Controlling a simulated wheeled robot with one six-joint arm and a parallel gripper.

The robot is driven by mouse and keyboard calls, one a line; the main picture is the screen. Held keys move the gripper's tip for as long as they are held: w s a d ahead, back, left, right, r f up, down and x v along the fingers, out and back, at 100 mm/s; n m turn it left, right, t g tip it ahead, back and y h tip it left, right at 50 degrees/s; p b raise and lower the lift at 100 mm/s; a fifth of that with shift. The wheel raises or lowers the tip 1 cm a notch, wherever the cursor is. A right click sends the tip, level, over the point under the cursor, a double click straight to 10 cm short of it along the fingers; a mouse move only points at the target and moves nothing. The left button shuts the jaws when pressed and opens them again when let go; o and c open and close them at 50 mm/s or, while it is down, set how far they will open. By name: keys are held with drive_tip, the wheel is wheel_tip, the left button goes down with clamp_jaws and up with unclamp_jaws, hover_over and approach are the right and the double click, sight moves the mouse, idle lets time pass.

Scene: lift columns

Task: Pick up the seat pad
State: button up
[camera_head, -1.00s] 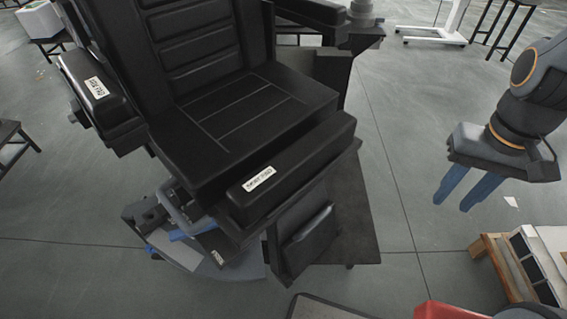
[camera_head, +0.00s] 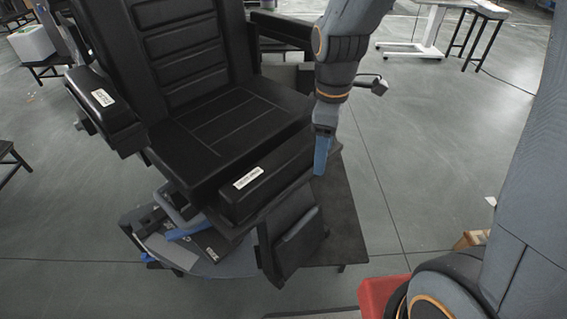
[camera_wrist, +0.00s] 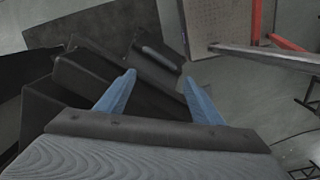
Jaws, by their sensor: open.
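The black seat cushion (camera_head: 238,130) with stitched lines lies flat on the chair, below the ribbed backrest. A long black pad (camera_head: 272,182) with a white label sits along its front edge; the label is too small to read. I cannot tell which of these is called the seat pad. My gripper (camera_head: 321,170) points down at the right end of the front pad, close beside it in the picture; contact cannot be told. In the wrist view, its two blue fingers (camera_wrist: 159,78) are spread with nothing between them, over dark chair parts (camera_wrist: 85,85).
A labelled armrest (camera_head: 104,98) is at the chair's left, another armrest (camera_head: 280,28) at its right. A dark footrest panel (camera_head: 292,240) hangs below the front. A red object (camera_head: 382,294) is at the bottom. Open floor (camera_head: 415,150) lies to the right.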

sight(285, 150)
drive_tip(key=w+a+n, duration=0.2)
drive_tip(key=n, duration=0.2)
drive_tip(key=w+a+f+n, duration=0.1)
drive_tip(key=w+a+n, duration=0.1)
drive_tip(key=a+n, duration=0.1)
drive_tip(key=w+a+n+p, duration=0.1)
drive_tip(key=w+a+n, duration=0.1)
drive_tip(key=n, duration=0.3)
drive_tip(key=shift+w+a+f+n, duration=0.15)
drive_tip(key=shift+a+f+n, duration=0.2)
drive_tip(key=shift+a, duration=0.3)
drive_tip(key=shift+a+f, duration=0.1)
drive_tip(key=shift+f, duration=0.9)
drive_tip(key=shift+f+p, duration=0.7)
drive_tip(key=shift+f, duration=2.2)
drive_tip(key=shift+c, duration=0.2)
drive_tip(key=c, duration=0.9)
drive_tip(key=shift+r+b, duration=0.45)
drive_tip(key=shift+r, duration=4.75)
